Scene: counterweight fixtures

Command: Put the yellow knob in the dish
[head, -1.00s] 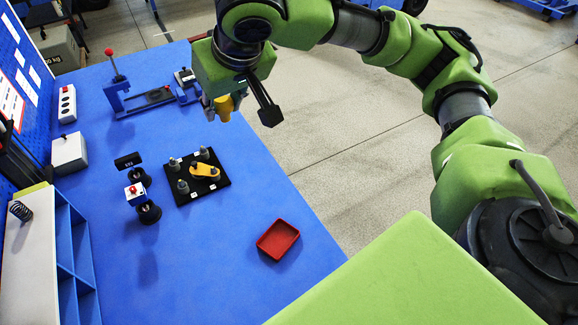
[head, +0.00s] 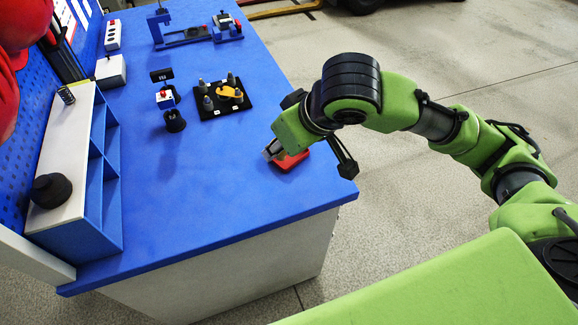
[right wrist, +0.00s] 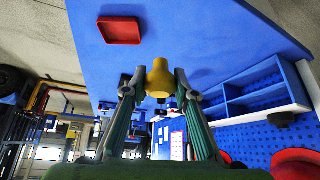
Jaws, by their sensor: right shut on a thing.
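My right gripper (head: 271,151) is shut on the yellow knob (right wrist: 159,78), which shows between its two fingers in the right wrist view. In the head view my gripper hides the knob. The small red dish (head: 292,161) sits on the blue table near its right edge, partly hidden behind the gripper. It also shows in the right wrist view (right wrist: 120,42), apart from the knob, and it looks empty. My left gripper is not in view.
A black plate (head: 210,115) with several grey posts and a yellow link stands beyond the dish. A small stand (head: 175,121) is left of it. A blue-and-white shelf (head: 112,190) lines the left side. The blue table's front part (head: 190,205) is clear.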

